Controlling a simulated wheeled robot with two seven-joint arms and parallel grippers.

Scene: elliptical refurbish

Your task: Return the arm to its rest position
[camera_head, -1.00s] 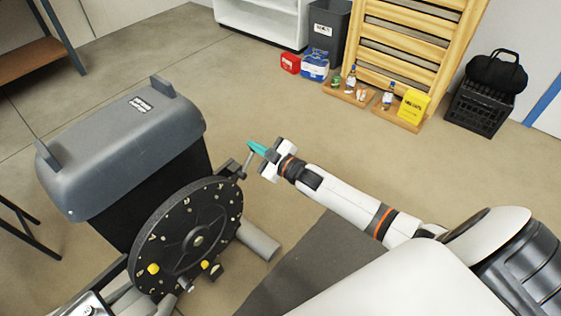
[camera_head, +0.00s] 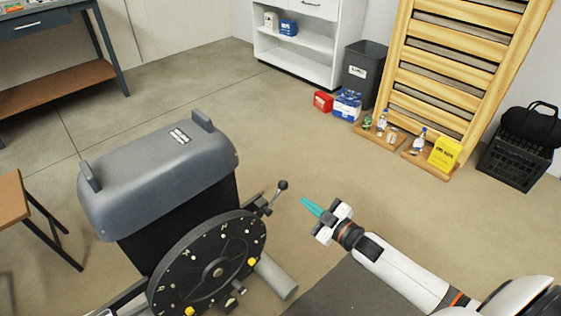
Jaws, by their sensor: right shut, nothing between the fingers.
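My right arm (camera_head: 405,272) comes in from the lower right, white with black and orange bands. My right gripper (camera_head: 305,201) has teal fingers that are shut, with nothing between them. It points to the upper left, in the open, a short way right of the machine's lever (camera_head: 277,195) and apart from it. My left gripper is not in view.
The grey elliptical machine (camera_head: 160,178), with its black disc (camera_head: 210,268), stands left of my gripper. A wooden rack (camera_head: 450,75), a dark bin (camera_head: 361,73), small bottles and a black crate (camera_head: 512,160) stand at the back right. The floor between is clear.

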